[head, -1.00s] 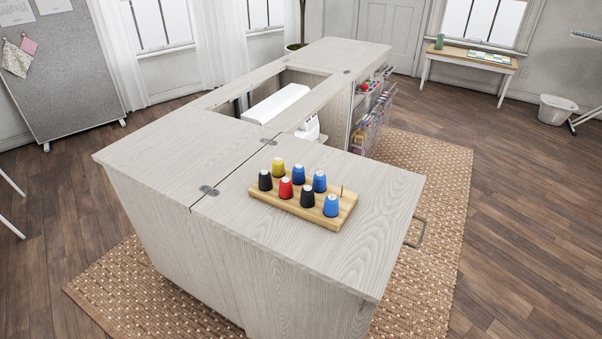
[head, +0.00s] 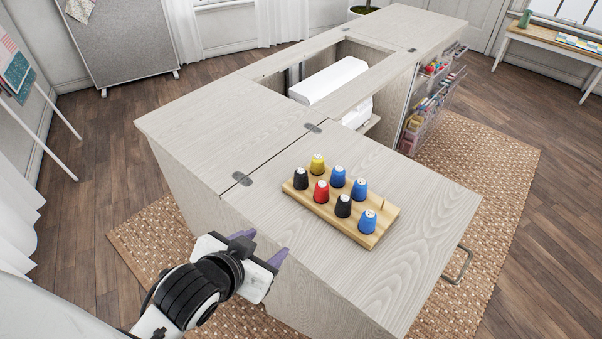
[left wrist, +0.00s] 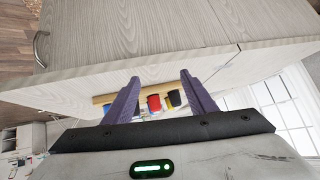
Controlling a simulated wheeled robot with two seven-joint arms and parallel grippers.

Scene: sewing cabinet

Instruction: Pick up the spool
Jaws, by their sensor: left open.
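Several thread spools stand upright on pegs of a wooden rack (head: 297,196) on the cabinet top: yellow (head: 317,163), red (head: 321,192), two black ones (head: 301,179) (head: 343,207), and blue ones, including the front right one (head: 367,222). One peg at the right end (head: 384,203) is bare. Which spool the task means cannot be told. My left gripper (head: 265,244) is open and empty, with purple fingers, by the cabinet's near left edge, apart from the rack. In the left wrist view, red (left wrist: 154,103) and black (left wrist: 173,98) spools show between the fingers, beyond the top's edge. My right gripper is out of view.
The cabinet top (head: 420,210) is clear around the rack, with hinges along its seam. Behind it, a white machine (head: 335,82) sits in an opening. A handle (head: 458,266) projects at the right side. A woven rug (head: 500,190) lies below.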

